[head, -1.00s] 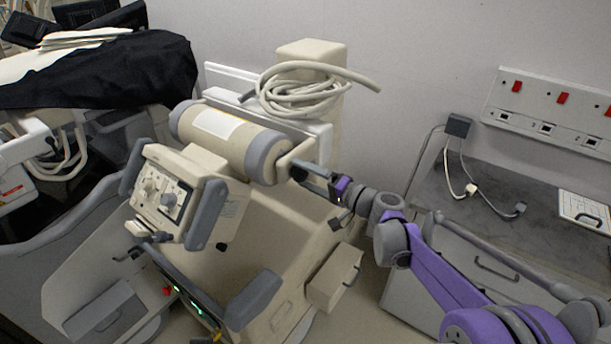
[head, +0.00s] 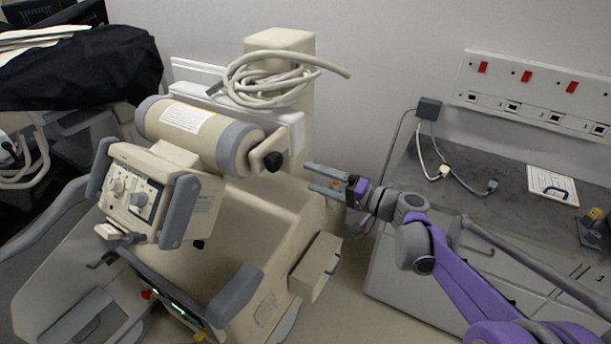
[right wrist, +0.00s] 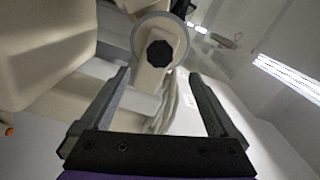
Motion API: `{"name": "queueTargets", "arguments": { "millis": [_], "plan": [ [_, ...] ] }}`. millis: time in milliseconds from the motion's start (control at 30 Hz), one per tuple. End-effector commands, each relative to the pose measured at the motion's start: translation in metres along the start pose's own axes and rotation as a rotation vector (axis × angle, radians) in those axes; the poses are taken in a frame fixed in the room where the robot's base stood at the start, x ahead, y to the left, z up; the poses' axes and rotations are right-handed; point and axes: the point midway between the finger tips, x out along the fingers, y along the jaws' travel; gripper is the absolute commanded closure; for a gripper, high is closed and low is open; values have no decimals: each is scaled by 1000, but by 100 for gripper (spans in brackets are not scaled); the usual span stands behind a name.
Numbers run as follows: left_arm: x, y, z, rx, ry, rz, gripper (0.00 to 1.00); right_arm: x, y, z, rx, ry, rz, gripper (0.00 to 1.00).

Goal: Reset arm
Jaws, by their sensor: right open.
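My right gripper (head: 324,180) is open and empty in the head view, at the end of my purple and grey right arm. It is just right of the beige machine (head: 270,220) and apart from its cylinder (head: 195,133), whose right end carries a dark knob (head: 273,161). In the right wrist view the two fingers of my right gripper (right wrist: 157,90) stand wide apart. The dark octagonal knob (right wrist: 161,53) on its beige mount lies beyond and between them, with nothing held. My left gripper is not in view.
A control box (head: 148,195) with knobs fronts the machine. Coiled hose (head: 268,82) hangs on its column. A grey counter (head: 500,210) with cables and a clipboard (head: 552,186) stands right, under a socket panel (head: 530,95). Black cloth (head: 85,70) covers a cart at left.

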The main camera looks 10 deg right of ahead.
Motion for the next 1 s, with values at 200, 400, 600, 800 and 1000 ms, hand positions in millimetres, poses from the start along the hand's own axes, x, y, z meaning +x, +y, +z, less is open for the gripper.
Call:
{"name": "queueTargets", "arguments": {
  "millis": [200,400,600,800,1000],
  "plan": [
    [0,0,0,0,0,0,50,-1,0,0,0,0,0,5],
    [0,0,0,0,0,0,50,-1,0,0,0,0,0,5],
    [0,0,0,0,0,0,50,-5,4,28,-18,-45,96,5],
    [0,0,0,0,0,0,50,-41,30,117,-105,-171,434,5],
    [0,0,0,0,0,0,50,-118,70,192,-260,-261,808,5]
  ]
}}
